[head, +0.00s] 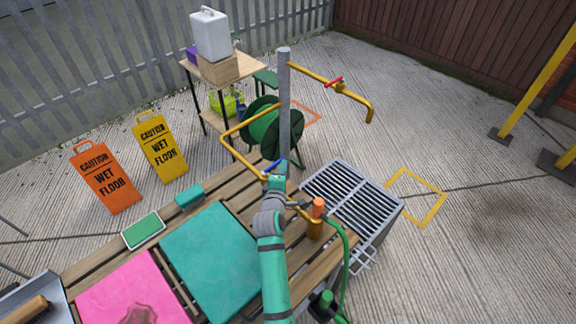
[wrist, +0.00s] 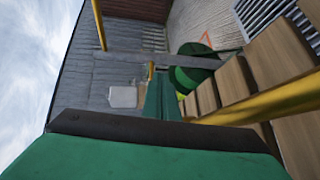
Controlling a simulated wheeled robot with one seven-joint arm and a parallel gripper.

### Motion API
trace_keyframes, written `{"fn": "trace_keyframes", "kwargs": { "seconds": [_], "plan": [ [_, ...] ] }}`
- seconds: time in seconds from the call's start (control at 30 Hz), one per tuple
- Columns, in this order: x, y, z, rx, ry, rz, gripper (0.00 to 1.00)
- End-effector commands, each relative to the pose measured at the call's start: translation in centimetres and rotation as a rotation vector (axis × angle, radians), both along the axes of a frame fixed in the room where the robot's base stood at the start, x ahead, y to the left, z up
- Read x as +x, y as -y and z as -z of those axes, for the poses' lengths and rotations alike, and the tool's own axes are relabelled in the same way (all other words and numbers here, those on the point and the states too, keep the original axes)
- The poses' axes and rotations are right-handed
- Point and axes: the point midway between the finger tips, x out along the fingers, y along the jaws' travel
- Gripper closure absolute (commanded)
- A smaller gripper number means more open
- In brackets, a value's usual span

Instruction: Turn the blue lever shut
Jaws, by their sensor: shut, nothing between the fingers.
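My teal gripper (head: 276,180) is just below the lever and overlaps the lower pipe's end in that view. I cannot tell whether it touches the lever. In the wrist view my gripper (wrist: 161,97) shows as teal fingers, closed together and empty. I cannot make out the blue lever there.
A second yellow pipe with a red lever (head: 333,83) leaves the post to the right. A grated metal box (head: 355,195) adjoins the slatted wooden bench (head: 225,190). A green reel (head: 264,133) stands behind.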

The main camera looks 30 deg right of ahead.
Motion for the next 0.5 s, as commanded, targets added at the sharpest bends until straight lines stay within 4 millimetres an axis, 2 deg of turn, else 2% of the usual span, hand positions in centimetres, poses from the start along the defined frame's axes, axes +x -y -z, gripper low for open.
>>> {"fn": "trace_keyframes", "kwargs": {
  "seconds": [0.37, 0.5],
  "plan": [
    [0.03, -0.11, -0.04, 0.0, 0.001, -0.001, 1.0],
    [-0.53, -0.81, -0.22, -0.001, 0.001, -0.005, 1.0]
  ]
}}
